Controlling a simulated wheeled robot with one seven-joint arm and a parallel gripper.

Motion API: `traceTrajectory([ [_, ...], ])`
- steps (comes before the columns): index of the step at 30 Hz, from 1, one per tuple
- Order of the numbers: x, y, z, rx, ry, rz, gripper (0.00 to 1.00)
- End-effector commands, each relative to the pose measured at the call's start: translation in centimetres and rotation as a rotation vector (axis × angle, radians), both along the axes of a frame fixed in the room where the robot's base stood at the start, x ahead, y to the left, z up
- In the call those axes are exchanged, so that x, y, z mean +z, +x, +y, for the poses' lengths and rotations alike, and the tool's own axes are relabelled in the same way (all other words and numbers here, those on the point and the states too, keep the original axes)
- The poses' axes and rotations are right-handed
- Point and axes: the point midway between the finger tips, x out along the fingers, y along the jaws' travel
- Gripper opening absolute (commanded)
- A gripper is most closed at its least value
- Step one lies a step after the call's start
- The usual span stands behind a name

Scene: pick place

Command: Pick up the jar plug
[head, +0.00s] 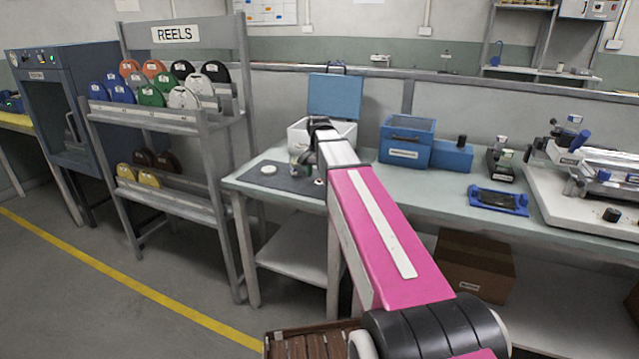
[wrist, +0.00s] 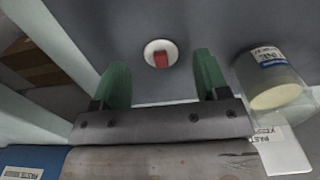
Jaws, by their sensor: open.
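The jar plug (wrist: 155,48), a small white disc with a red knob on top, lies on the dark mat (wrist: 190,25) in the wrist view. In the head view a small pale piece (head: 319,181) beside my arm appears to be it, partly hidden. My gripper (wrist: 163,74) is open, its two green fingers apart and nothing between them. The plug shows just beyond the fingertips, roughly centred between them. A clear labelled jar (wrist: 272,80) stands to the right of the fingers. In the head view my gripper (head: 306,158) is largely hidden by my arm.
A white lid (head: 268,169) lies on the mat's left part. A white bin (head: 300,135), blue boxes (head: 405,145) and a blue tray (head: 497,199) stand on the bench (head: 395,178). A reel rack (head: 165,118) stands left. The bench's front edge is close to the mat.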

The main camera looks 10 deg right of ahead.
Motion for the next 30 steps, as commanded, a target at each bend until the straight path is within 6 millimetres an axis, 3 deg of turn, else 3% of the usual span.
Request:
traceTrajectory([
  [4,-1.7,0.0,0.0,0.0,0.0,0.0,0.68],
  [11,-1.9,0.0,0.0,0.0,-0.001,-0.001,0.68],
  [12,-1.9,0.0,0.0,0.0,-0.001,-0.001,0.65],
  [16,-1.9,0.0,0.0,0.0,-0.001,-0.001,0.22],
  [18,-1.9,0.0,0.0,0.0,-0.001,-0.001,0.16],
  [19,-1.9,0.0,0.0,0.0,-0.001,-0.001,0.0],
  [30,-1.9,0.0,0.0,0.0,0.0,0.0,0.0],
])
